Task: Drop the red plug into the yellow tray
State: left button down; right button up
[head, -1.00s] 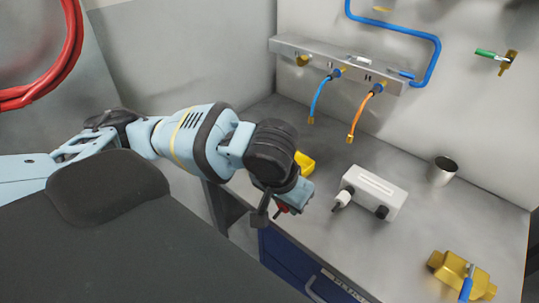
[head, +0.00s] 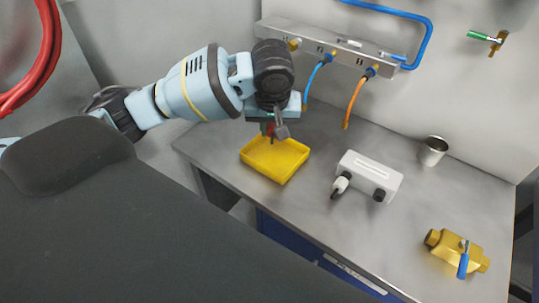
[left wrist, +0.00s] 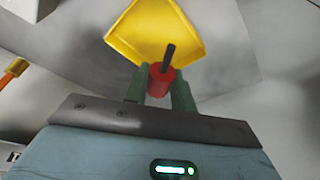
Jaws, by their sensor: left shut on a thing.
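The red plug (left wrist: 160,84), with a dark pin sticking out of it, is between the green fingers of my left gripper (left wrist: 161,92) in the left wrist view. The gripper is shut on it. In the head view, my left gripper (head: 271,131) is over the back part of the yellow tray (head: 266,167), and the plug is mostly hidden there. The tray looks empty and lies on the grey bench. It also shows beyond the plug in the left wrist view (left wrist: 150,32). My right gripper is not in view.
On the bench (head: 310,220) are a white box (head: 370,175) with a plug-like fitting, a metal cup (head: 432,151) and a brass valve (head: 455,250) with a blue handle. Blue (head: 316,77) and orange (head: 353,103) hoses hang from a wall manifold (head: 330,47).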

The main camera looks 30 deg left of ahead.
pick_arm(q)
jog(key=shift+w+a+f+n+g, duration=0.15)
jog(key=shift+w+a+f+n, duration=0.2)
jog(key=shift+f, duration=0.35)
jog(key=shift+w+a+f+n+g, duration=0.1)
jog(key=shift+w+a+f+n, duration=0.15)
jog(key=shift+a+f+n, duration=0.35)
jog(key=shift+w+a+f+n+g, duration=0.15)
jog(key=shift+w+a+f, duration=0.15)
jog(key=shift+f, duration=0.5)
jog(key=c, duration=1.1)
grip_release()
jog(key=shift+d+v, duration=0.2)
jog(key=shift+v, duration=3.75)
jog(key=shift+s+f, duration=0.15)
